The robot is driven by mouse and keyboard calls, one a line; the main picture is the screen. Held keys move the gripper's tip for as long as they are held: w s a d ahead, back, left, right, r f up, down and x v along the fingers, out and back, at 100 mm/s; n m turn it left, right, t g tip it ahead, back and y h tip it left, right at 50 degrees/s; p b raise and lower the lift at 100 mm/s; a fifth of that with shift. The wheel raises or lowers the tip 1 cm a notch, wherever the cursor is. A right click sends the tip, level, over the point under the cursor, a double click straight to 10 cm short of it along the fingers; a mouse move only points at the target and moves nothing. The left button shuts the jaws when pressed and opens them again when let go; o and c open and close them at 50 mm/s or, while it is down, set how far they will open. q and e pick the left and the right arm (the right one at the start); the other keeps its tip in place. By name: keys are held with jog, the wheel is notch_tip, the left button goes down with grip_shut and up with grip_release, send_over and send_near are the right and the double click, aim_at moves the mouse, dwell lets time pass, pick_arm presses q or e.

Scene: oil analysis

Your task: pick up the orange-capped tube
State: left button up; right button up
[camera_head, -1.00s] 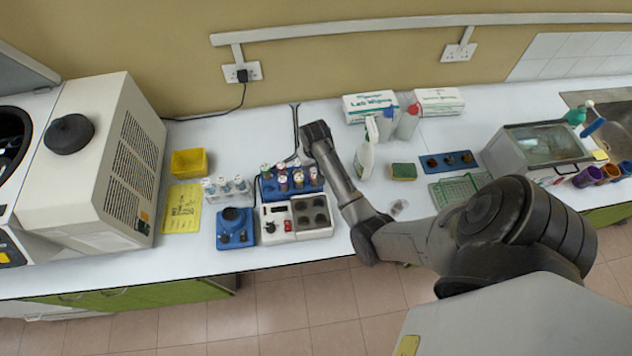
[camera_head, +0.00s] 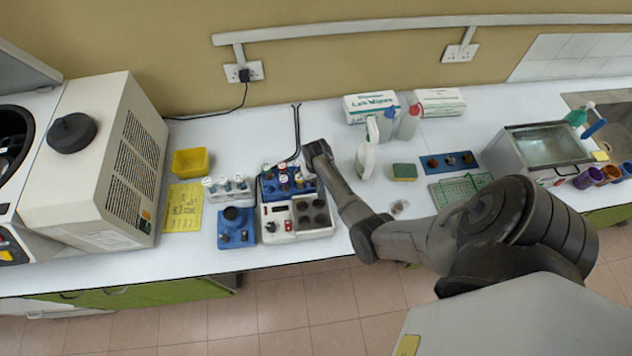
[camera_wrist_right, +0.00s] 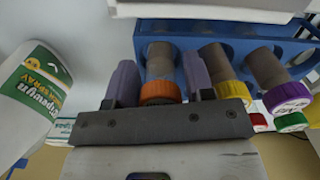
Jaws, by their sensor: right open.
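The orange-capped tube (camera_wrist_right: 160,92) stands in the blue rack (camera_wrist_right: 150,28) in the right wrist view. My right gripper (camera_wrist_right: 160,80) is open, with one finger on each side of this tube just by its cap. I cannot tell whether either finger touches it. In the head view the blue rack (camera_head: 268,194) is on the bench, and my right gripper (camera_head: 312,163) reaches its right end from above. There the wrist hides the orange cap. A yellow-capped tube (camera_wrist_right: 232,88) and a purple-capped tube (camera_wrist_right: 287,96) stand beside it. My left gripper is not in view.
In front of the rack are a white device (camera_head: 276,224) and a blue device (camera_head: 236,228). Clear tubes (camera_head: 228,187) stand at the rack's left. A spray bottle (camera_head: 367,155) and a sponge (camera_head: 404,172) are to the right.

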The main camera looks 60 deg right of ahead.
jog(key=shift+c, duration=0.4)
jog(key=c, duration=0.6)
jog(key=shift+r, duration=0.1)
jog(key=shift+r, duration=4.95)
